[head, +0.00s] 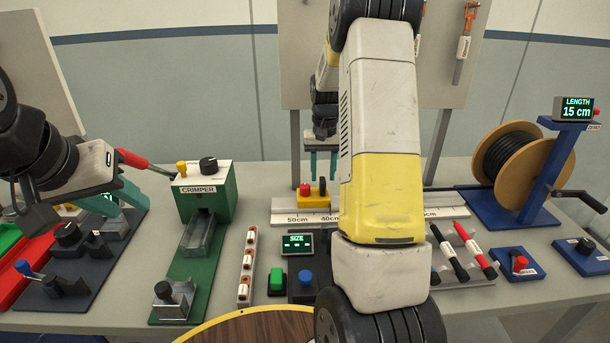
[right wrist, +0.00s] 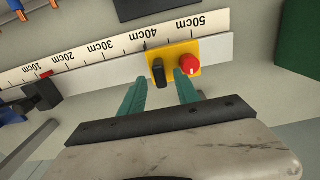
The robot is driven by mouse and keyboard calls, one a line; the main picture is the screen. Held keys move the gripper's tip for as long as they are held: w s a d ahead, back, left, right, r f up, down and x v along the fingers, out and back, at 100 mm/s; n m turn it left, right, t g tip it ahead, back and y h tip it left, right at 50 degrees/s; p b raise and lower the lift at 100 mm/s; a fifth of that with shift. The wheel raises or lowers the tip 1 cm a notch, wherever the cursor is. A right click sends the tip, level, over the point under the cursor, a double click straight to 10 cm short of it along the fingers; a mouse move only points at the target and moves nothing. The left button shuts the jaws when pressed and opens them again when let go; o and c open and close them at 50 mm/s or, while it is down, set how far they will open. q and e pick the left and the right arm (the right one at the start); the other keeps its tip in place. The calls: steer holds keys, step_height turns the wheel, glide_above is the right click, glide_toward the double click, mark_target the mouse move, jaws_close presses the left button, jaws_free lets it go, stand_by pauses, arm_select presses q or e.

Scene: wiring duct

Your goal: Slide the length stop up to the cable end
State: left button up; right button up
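The length stop (head: 312,196) is a yellow block with a black handle and a red knob. It sits on the white measuring rail (head: 285,204), between the 40cm and 50cm marks; the right wrist view also shows the stop (right wrist: 176,52). My right gripper (right wrist: 160,80) is open and empty, its teal fingertips just short of the stop with the black handle between them; in the head view it hangs above the stop (head: 323,175). My left gripper (head: 125,200) is far left, away from the rail, with its fingers apart. A small red tip (right wrist: 46,74) shows near 10cm; I cannot tell whether it is the cable end.
My right arm hides the middle of the rail in the head view. A cable spool (head: 507,157) stands at the right by a display reading 15 cm (head: 577,108). A green crimper (head: 205,190) stands left of the rail. A black clamp-like part (right wrist: 42,95) sits near the rail's low-number end.

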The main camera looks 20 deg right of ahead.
mark_target(323, 179)
steer(key=shift+f, duration=2)
jaws_close()
